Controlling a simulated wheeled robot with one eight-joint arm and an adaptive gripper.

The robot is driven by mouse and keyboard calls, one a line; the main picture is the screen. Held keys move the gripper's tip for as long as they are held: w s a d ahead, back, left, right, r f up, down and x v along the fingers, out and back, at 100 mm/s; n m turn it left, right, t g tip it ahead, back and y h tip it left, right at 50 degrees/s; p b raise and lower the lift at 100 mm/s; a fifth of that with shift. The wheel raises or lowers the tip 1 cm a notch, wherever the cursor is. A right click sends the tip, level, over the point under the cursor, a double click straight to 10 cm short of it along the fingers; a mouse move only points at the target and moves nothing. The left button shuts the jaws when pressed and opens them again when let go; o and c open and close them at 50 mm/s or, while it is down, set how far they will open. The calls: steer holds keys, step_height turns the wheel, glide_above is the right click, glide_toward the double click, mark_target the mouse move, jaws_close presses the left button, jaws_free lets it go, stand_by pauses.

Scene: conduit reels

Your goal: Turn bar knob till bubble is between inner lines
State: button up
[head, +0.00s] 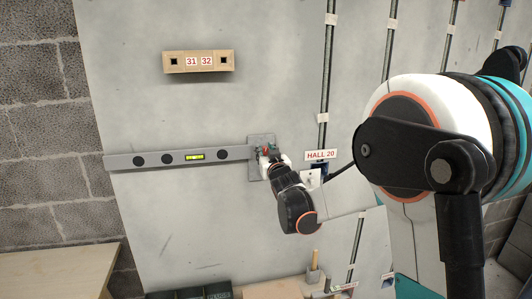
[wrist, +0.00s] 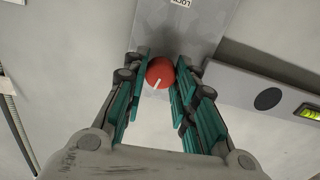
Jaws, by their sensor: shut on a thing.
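A grey level bar (head: 128,161) runs across the wall panel in the head view, its left end slightly lower than its right. Its yellow-green vial (head: 194,157) sits mid-bar; the bubble and lines are too small to read there. In the wrist view the bar (wrist: 240,85) is at the right, with the vial (wrist: 311,114) partly cut off by the picture edge. A red knob (wrist: 159,73) with a white pointer line sits on a grey metal plate (wrist: 190,25). My gripper (wrist: 160,80) is shut on the knob, its teal fingers on both sides. In the head view my gripper (head: 268,153) partly hides the plate.
A wooden block labelled 31 and 32 (head: 198,61) is on the panel above the bar. Vertical conduits (head: 325,75) and a HALL 20 label (head: 321,155) are to the right. Dark bins (head: 190,293) and a wooden surface (head: 50,275) lie below.

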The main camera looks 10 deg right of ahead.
steer(key=shift+n, duration=0.9)
steer(key=o, duration=1.1)
steer(key=shift+c, duration=0.2)
steer(key=s, duration=1.2)
